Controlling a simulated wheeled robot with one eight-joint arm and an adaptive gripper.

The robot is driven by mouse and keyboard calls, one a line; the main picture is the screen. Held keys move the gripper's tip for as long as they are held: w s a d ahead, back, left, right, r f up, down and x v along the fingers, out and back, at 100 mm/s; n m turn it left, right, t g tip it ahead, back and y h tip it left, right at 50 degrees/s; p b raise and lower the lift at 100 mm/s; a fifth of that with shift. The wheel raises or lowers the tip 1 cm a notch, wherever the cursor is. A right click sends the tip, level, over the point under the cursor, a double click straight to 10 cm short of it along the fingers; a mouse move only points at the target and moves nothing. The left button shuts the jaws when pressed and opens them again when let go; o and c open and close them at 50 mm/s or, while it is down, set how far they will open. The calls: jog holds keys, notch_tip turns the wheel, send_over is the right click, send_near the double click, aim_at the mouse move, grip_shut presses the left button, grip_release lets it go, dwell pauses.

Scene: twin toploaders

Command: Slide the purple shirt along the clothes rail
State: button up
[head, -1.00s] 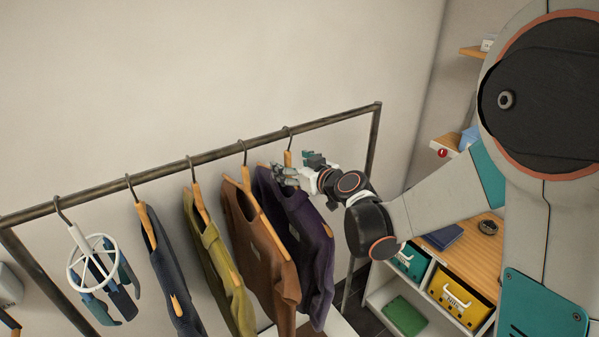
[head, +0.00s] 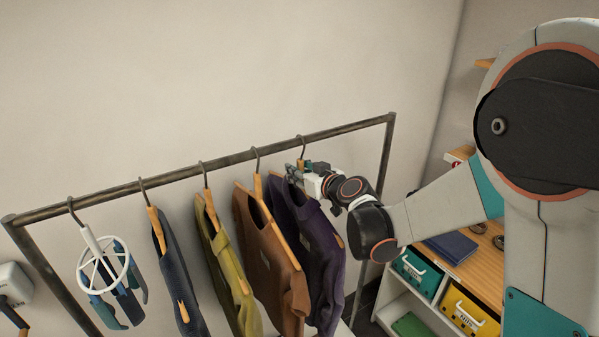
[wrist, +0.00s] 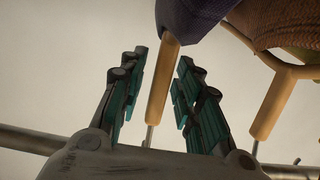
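The purple shirt (head: 322,262) hangs on a wooden hanger at the right end of the row on the dark metal clothes rail (head: 230,160). My gripper (head: 303,172) is at the neck of that hanger, just below the rail. In the wrist view my gripper (wrist: 164,62) has its two teal-padded fingers on either side of the wooden hanger neck (wrist: 158,92).
A brown shirt (head: 268,262) hangs close left of the purple one. Further left hang an olive shirt (head: 228,270), a dark blue garment (head: 176,270) and a white round clip hanger (head: 103,272). The rail is free right of the purple shirt. Shelves (head: 480,270) stand at the right.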

grip_shut()
jog(key=shift+r, duration=0.2)
jog(key=w+d+b, duration=0.2)
jog(key=w+d, duration=0.5)
jog(key=d, duration=0.3)
jog(key=w+d+b, duration=0.1)
jog(key=w+d, duration=0.6)
jog(key=d, duration=0.3)
jog(key=shift+d+b, duration=0.4)
dwell(1.2)
jog(key=shift+f+b, duration=0.2)
jog(key=shift+b, duration=0.3)
dwell(1.0)
jog(key=shift+o, duration=2.1)
grip_release()
jog(key=v, duration=1.2)
